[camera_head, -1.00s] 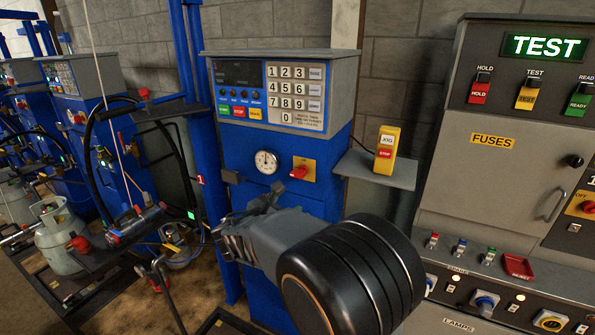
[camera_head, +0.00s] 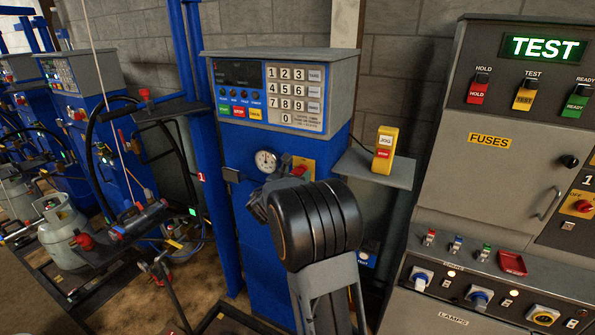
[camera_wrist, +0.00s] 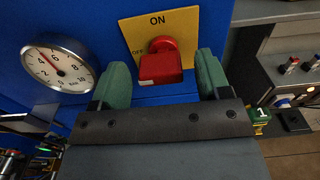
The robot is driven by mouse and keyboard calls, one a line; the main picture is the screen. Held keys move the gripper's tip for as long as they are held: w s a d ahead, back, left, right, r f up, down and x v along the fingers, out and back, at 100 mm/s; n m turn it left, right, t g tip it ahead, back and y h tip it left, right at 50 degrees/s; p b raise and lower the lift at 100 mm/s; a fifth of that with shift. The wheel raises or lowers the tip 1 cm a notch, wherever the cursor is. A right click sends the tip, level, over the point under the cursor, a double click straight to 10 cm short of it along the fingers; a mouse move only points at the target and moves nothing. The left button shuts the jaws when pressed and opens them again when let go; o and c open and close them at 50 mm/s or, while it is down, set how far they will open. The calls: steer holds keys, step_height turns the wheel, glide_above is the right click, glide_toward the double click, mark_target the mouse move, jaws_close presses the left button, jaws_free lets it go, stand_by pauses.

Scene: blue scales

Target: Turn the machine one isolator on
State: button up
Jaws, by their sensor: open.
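The red isolator knob (camera_wrist: 160,66) sits on a yellow plate (camera_wrist: 184,22) on the front of the blue scale machine. The plate reads ON at the top and OFF at the left. The knob's block hangs low, with a white mark at its lower left corner. In the head view, the knob (camera_head: 299,170) shows just above my wrist, partly hidden. My gripper (camera_wrist: 161,74) is open, its two green fingers apart on either side of the knob in the wrist view. I see no contact with the knob.
A round dial gauge (camera_head: 265,161) is left of the plate. A yellow JOG/STOP box (camera_head: 385,150) stands on a shelf to the right. A grey TEST cabinet (camera_head: 488,175) stands further right. A green tag with a 1 (camera_wrist: 262,114) shows beyond the right finger.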

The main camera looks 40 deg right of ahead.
steer(key=shift+x, duration=0.8)
steer(key=shift+c, duration=0.4)
steer(key=c, duration=0.8)
steer(key=shift+f, duration=0.1)
steer(key=shift+c, duration=0.2)
